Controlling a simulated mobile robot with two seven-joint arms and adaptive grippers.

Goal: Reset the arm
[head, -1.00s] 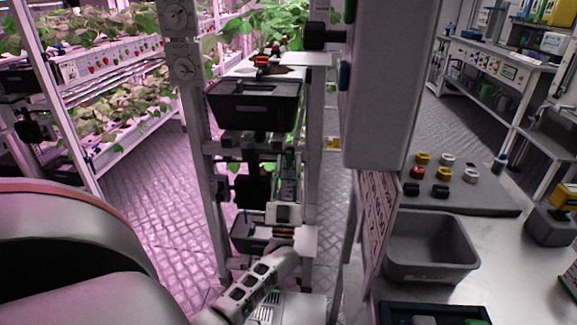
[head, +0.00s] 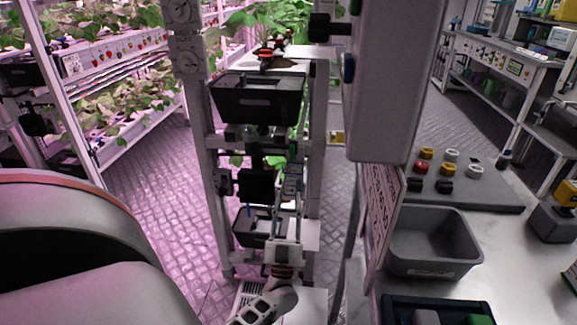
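My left arm rises from the bottom middle of the head view. Its gripper (head: 287,217) points away from me, low in front of the narrow plant rack (head: 218,180). Its two fingers look parted, with nothing seen held between them; they are small against the cluttered rack. A black bin (head: 258,102) sits on the upper part of the rack and a lower dark bin (head: 247,228) stands just left of the gripper. I cannot tell whether the gripper touches the rack. My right gripper is not in view.
A tall pale box (head: 395,85) hangs right of the rack. On the bench (head: 515,265) stand a grey tub (head: 432,270) and a board (head: 480,195) with several coloured blocks. Strawberry shelves (head: 110,70) line the left. The patterned floor (head: 150,200) between is clear.

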